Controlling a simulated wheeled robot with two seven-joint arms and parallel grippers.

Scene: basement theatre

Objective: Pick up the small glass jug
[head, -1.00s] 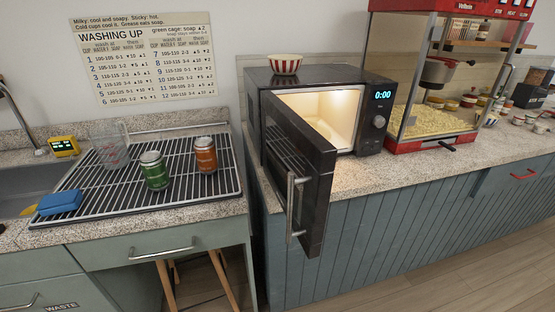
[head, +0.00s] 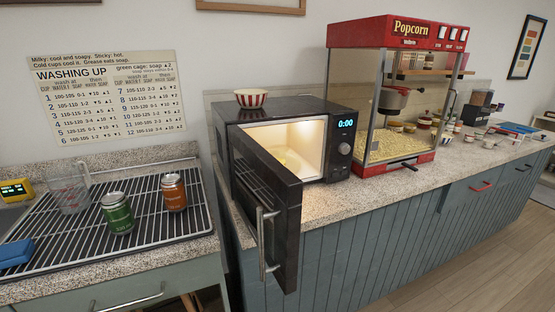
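A clear glass jug (head: 69,194) with reddish markings stands upright at the back left of the black wire rack (head: 150,236), on the speckled counter in the head view.
An open microwave (head: 310,112) with its door (head: 285,225) swung out stands right of the rack, a striped bowl (head: 251,98) on top. A popcorn machine (head: 395,95) stands further right. A blue sponge (head: 16,252) and a yellow timer (head: 16,190) are left.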

